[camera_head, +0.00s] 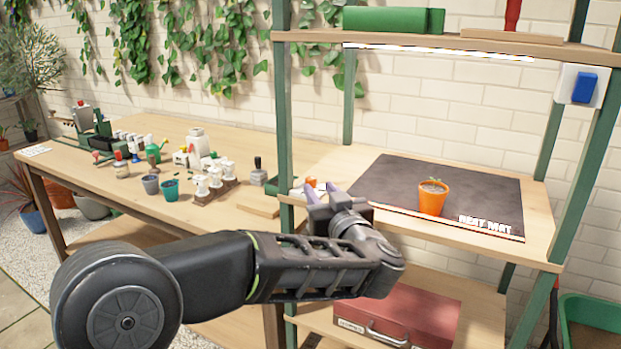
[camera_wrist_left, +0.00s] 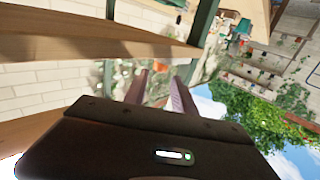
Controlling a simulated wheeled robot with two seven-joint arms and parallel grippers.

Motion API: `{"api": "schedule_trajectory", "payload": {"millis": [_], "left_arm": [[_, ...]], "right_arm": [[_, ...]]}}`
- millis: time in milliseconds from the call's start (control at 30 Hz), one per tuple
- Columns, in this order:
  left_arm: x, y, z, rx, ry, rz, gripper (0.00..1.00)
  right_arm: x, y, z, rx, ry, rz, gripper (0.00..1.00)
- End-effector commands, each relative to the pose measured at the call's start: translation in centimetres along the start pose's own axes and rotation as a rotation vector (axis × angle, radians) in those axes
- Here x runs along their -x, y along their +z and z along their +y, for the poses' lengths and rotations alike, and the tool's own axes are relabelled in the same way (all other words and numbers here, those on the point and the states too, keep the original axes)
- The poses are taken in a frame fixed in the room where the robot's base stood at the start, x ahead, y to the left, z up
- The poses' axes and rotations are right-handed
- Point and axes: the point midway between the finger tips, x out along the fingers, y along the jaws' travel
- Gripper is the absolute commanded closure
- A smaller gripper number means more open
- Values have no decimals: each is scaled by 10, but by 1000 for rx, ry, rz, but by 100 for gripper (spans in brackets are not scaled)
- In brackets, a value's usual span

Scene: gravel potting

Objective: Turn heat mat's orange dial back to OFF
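The orange dial (camera_head: 311,181) sits on a small white controller box (camera_head: 297,192) at the left front of the shelf, beside the black heat mat (camera_head: 375,187). My left gripper (camera_head: 320,187) is at the dial, its two purple fingertips apart, with the dial showing behind and between them. I cannot tell whether they touch it. The gripper hides much of the box and any OFF mark. My right gripper is in neither view.
An orange pot with a seedling (camera_head: 432,198) stands on the mat. A green shelf post (camera_head: 285,100) rises close left of the gripper. A wooden bench (camera_head: 115,185) with pots and tools lies left. A red toolbox (camera_head: 400,312) sits on the lower shelf.

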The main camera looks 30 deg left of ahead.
Motion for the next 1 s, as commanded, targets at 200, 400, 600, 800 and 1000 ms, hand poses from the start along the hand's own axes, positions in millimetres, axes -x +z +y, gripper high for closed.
{"api": "schedule_trajectory", "payload": {"millis": [200,400,600,800,1000], "left_arm": [[-30,1,-1,-1,-3,0,68],[-60,0,0,-1,-1,1,68],[-72,0,0,0,0,1,68],[-71,0,0,0,0,1,68],[-71,0,0,0,0,1,83]], "right_arm": [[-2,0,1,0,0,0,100],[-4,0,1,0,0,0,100],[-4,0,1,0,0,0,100],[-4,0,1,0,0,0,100],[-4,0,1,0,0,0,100]]}}
